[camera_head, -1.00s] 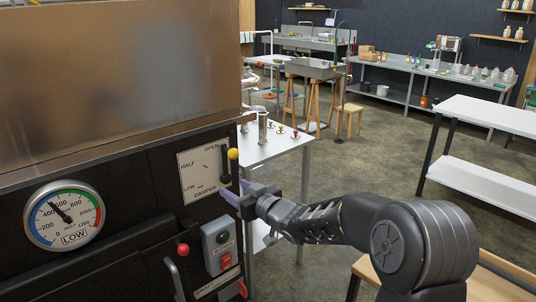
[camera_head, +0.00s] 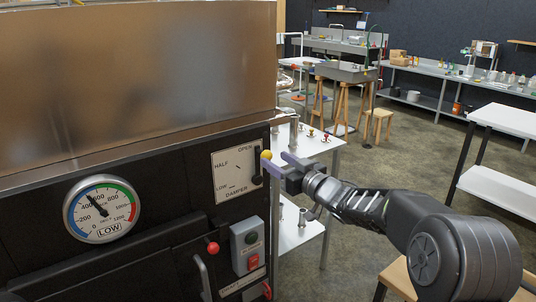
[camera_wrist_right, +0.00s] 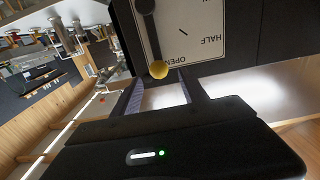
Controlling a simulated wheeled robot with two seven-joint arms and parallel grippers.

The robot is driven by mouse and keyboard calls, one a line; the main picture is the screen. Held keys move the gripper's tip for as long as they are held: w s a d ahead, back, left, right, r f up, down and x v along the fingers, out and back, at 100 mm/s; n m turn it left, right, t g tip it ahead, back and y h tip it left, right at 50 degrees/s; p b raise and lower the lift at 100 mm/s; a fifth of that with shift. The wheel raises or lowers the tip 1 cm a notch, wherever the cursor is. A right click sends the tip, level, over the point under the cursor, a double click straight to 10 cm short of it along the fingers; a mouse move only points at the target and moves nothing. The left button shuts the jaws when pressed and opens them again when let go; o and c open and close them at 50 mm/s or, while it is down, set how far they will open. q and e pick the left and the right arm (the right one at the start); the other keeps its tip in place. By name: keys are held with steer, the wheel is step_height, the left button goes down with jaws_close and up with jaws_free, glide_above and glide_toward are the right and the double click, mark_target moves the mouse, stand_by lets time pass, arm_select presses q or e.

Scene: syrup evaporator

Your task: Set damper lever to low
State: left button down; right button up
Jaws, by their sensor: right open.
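The damper lever has a yellow knob (camera_head: 266,155) and a dark shaft, and stands at the right edge of the white damper plate (camera_head: 234,173). The knob is at the OPEN end; HALF and LOW are marked to the left and lower down. My right gripper (camera_head: 276,163) is open beside the knob, with its fingers pointing left at it. In the right wrist view, the knob (camera_wrist_right: 158,70) sits at the mouth of the gap between the two fingertips (camera_wrist_right: 160,78). I cannot tell whether a finger touches it. My left gripper is out of view.
A round gauge (camera_head: 101,209) is at the left. A white table (camera_head: 310,148) stands close behind my right gripper.

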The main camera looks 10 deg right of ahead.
mark_target(270, 156)
steer(key=x, duration=0.5)
steer(key=shift+w+p, duration=0.1)
steer(key=shift+p, duration=0.25)
jaws_close()
stand_by(1.1)
